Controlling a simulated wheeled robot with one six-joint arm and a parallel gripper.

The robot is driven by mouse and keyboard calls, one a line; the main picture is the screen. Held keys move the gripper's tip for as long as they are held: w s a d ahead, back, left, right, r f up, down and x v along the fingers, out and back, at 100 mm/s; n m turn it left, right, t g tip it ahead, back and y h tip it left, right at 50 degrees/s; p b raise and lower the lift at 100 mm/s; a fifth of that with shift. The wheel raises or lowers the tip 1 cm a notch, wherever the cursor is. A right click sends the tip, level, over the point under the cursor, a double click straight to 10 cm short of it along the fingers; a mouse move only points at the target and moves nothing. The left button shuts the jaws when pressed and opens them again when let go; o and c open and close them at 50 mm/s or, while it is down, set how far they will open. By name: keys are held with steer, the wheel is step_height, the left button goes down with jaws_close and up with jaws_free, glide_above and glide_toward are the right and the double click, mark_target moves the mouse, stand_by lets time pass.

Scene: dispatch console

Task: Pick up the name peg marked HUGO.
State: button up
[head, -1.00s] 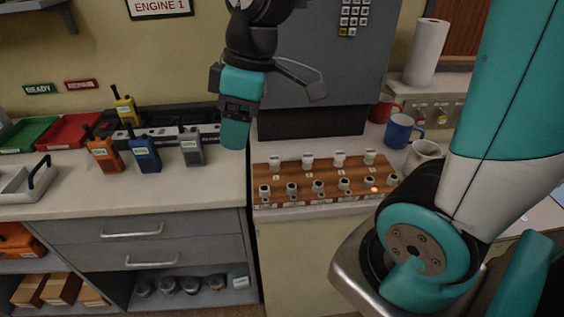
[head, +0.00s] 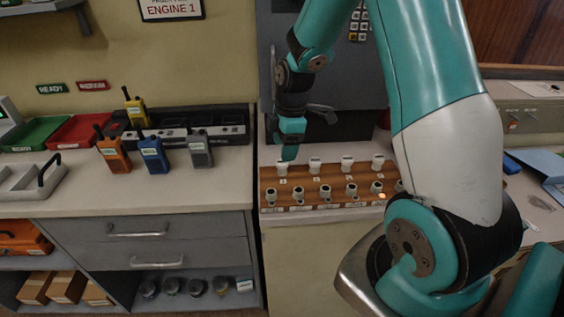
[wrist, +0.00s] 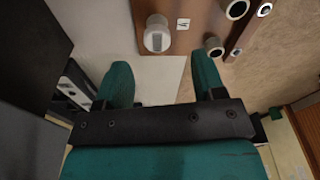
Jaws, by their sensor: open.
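A brown peg board (head: 312,182) stands on the counter below the grey cabinet. It holds a back row of pale pegs (head: 346,164) and a front row of pegs with dark sockets (head: 325,193). The name labels are too small to read, so I cannot tell which peg is HUGO. My gripper (head: 290,153) is over the board's back left corner, near the leftmost back peg (head: 282,168). In the wrist view my gripper (wrist: 162,80) is open and empty, its two teal fingers apart. A pale round peg (wrist: 157,36) shows just beyond the fingertips.
Red (head: 75,131) and green (head: 32,133) trays are further left. The grey cabinet (head: 345,70) rises behind the board. My arm hides the board's right end.

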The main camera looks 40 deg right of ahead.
mark_target(282, 167)
steer(key=shift+w+a+f+p, duration=0.15)
steer(key=shift+f+p, duration=0.35)
steer(key=shift+f, duration=1.05)
steer(key=shift+w+a+f+p, duration=0.15)
steer(key=shift+f+p, duration=0.3)
steer(key=shift+f, duration=1.1)
steer(key=c, duration=1)
